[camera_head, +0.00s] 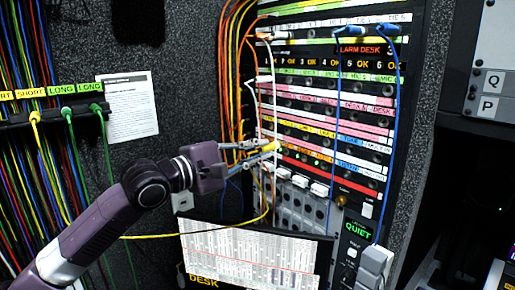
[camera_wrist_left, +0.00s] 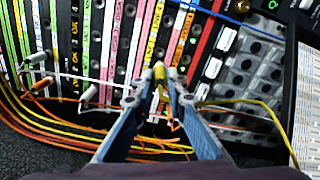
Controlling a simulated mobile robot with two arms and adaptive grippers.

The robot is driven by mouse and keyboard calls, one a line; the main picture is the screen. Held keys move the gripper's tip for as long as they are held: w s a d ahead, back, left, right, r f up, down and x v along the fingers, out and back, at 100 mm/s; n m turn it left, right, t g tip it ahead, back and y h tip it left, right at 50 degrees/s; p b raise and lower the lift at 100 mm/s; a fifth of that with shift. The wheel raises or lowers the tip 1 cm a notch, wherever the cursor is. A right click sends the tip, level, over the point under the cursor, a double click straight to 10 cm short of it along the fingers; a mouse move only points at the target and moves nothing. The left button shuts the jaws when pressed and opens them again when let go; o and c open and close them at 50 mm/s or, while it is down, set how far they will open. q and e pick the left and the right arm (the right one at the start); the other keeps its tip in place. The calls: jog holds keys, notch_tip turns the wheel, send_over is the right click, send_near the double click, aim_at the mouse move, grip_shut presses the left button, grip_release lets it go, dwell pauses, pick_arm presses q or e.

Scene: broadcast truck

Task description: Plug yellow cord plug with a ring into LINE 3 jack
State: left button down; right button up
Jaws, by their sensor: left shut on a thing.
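My left gripper (camera_head: 262,151) comes in from the left and reaches the left edge of the patch panel (camera_head: 325,130). It is shut on the yellow plug (camera_head: 272,146), whose tip points at the panel. The plug also shows between the fingertips in the left wrist view (camera_wrist_left: 159,74), over a column of jacks beside yellow and pink label strips. I cannot tell whether its tip is in a jack or just in front. Its yellow cord (camera_head: 180,234) loops below the gripper. The ring on the plug and the LINE 3 label are too small to make out. My right gripper is not in view.
Orange and yellow cords (camera_head: 229,70) hang along the panel's left edge, close to my gripper. White cords and blue plugs (camera_head: 387,30) occupy other jacks. A printed chart (camera_head: 255,258) stands below. A cord rack (camera_head: 50,113) with green and yellow plugs is at left.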

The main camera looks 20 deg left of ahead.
aim_at(280, 143)
pick_arm(q)
jog(key=x, duration=0.1)
jog(key=p+x, duration=0.2)
jog(key=shift+w+d+r, duration=0.15)
jog(key=shift+d+r, duration=0.1)
jog(key=shift+d, duration=0.05)
jog(key=shift+p+x, duration=0.6)
jog(key=shift+x, duration=0.2)
jog(key=shift+w+d+f, duration=0.1)
jog(key=shift+w+f, duration=0.05)
jog(key=shift+w, duration=0.1)
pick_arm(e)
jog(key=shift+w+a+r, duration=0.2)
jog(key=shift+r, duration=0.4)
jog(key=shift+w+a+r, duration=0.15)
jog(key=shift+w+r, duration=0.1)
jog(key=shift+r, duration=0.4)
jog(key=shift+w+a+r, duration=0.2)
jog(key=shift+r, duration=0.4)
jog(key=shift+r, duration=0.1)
pick_arm(q)
jog(key=shift+p, duration=0.5)
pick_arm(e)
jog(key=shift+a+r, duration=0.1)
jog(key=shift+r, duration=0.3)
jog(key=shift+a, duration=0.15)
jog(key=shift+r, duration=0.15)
